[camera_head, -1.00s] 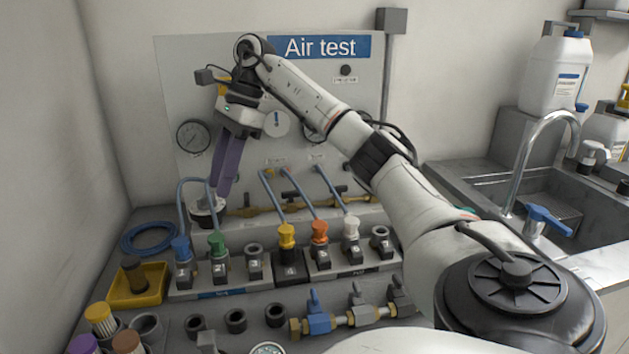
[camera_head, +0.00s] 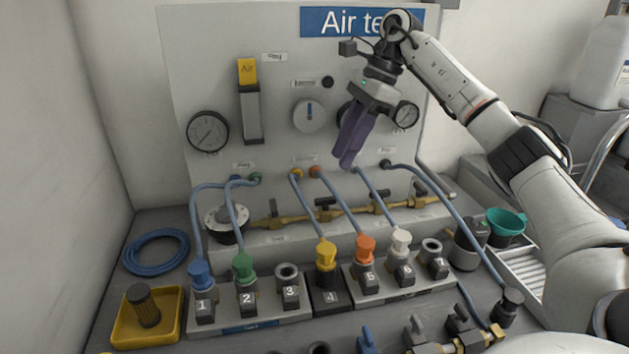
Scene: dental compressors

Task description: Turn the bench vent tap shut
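No tap label is readable, so I cannot tell which is the bench vent tap. A brass pipe (camera_head: 350,211) with several dark-handled taps runs along the foot of the Air test panel (camera_head: 270,150). A second row at the front edge has a blue-handled tap (camera_head: 366,342) and grey-handled taps (camera_head: 458,322), partly cut off. My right gripper (camera_head: 346,163) has purple fingers pointing down in front of the panel, above the brass pipe and touching no tap that I can see. The fingers overlap, so their gap is unclear. My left gripper is out of view.
Numbered sockets with coloured plugs (camera_head: 326,256) and blue hoses (camera_head: 307,215) stand before the pipe. A round grey fitting (camera_head: 227,223) is at the left. A yellow tray (camera_head: 170,335) and blue hose coil (camera_head: 156,252) lie further left. A green funnel (camera_head: 506,222) stands right.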

